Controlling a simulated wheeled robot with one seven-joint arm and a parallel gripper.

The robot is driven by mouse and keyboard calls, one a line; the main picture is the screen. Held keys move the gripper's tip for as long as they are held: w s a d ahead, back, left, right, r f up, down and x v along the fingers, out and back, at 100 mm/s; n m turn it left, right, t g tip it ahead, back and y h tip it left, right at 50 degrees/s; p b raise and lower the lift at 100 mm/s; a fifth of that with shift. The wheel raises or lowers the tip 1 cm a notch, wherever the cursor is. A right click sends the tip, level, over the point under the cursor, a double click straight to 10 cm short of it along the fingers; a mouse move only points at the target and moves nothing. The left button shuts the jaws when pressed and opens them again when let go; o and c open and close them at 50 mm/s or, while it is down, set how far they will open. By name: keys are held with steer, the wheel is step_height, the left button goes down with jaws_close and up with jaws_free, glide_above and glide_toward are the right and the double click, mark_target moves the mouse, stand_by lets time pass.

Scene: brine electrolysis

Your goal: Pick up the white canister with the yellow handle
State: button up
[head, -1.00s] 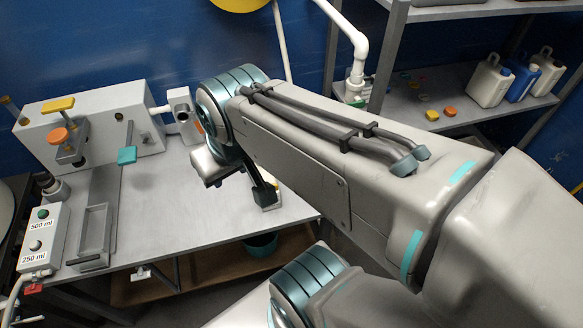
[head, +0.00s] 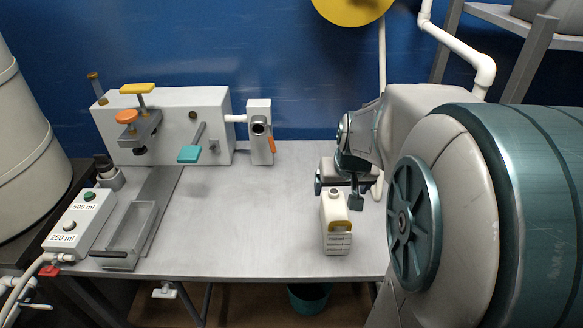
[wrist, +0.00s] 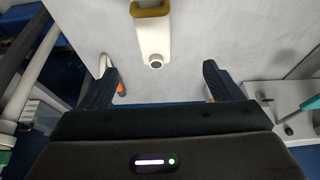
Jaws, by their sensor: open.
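In the wrist view my gripper (wrist: 160,88) is open and empty. The canister (wrist: 154,38) shows beyond the gap between the fingers, near the top, with its round spout towards me and its yellow-brown handle (wrist: 151,9) cut by the top edge. The canister is apart from both fingers.
A grey filling machine (head: 165,125) with knobs and a teal lever stands at the back left of the table (head: 250,230). A control box (head: 80,222) marked 500 ml and 250 ml is at the left. The middle of the table is clear.

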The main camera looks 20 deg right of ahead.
mark_target(336, 210)
steer(key=x, duration=0.5)
steer(key=b+x, duration=0.1)
steer(key=x, duration=0.5)
steer(key=d+b+x, duration=0.1)
steer(key=x, duration=0.4)
steer(key=shift+w+d+f, duration=0.15)
steer(key=shift+w, duration=0.1)
steer(key=c, duration=1.5)
